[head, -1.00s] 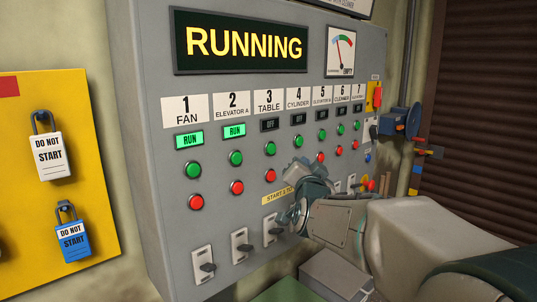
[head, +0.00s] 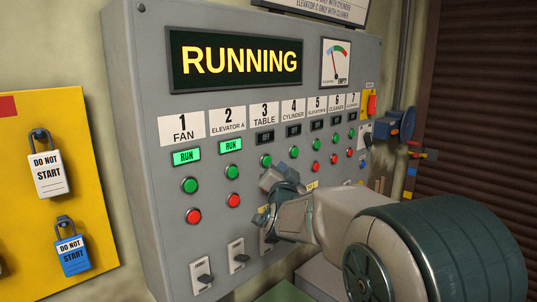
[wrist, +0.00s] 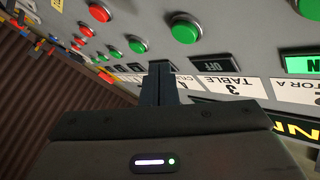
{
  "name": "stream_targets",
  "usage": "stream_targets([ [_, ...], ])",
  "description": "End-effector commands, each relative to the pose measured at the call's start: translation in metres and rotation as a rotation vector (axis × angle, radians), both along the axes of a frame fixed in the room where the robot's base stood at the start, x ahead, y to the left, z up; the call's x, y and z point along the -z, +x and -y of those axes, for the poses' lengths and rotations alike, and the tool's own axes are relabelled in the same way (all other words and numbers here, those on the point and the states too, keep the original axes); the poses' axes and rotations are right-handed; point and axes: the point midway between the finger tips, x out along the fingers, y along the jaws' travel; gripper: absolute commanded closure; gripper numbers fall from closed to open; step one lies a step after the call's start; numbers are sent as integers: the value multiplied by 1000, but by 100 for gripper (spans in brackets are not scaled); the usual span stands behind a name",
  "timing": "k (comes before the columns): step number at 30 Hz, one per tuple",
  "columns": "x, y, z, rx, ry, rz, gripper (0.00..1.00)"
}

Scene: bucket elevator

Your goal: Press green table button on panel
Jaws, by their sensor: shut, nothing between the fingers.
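The green table button (head: 266,160) is on the grey panel under the "3 TABLE" label (head: 264,111) and a display reading OFF (head: 265,138). In the wrist view this green button (wrist: 185,28) is upside down, with its OFF display (wrist: 208,62) nearer my fingers. My gripper (head: 274,178) is shut and empty, just below the button in the head view. In the wrist view my gripper (wrist: 159,68) points toward the panel, its tips beside the table OFF display. The button looks unpressed, and I cannot tell whether the tips touch the panel.
Fan and elevator A displays (head: 231,145) read RUN; the others read OFF. Green buttons for neighbouring columns, such as elevator A (head: 232,171) and cylinder (head: 294,152), sit close by. Lever switches (head: 237,256) stick out below. A yellow lockout board (head: 97,160) stands left.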

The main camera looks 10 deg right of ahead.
Motion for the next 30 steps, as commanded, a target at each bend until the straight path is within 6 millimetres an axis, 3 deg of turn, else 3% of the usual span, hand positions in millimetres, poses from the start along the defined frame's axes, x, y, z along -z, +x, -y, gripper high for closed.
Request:
stream_targets([
  [9, 0, 20, -14, 0, 1, 2, 100],
  [30, 0, 21, -14, 1, 0, 0, 100],
])
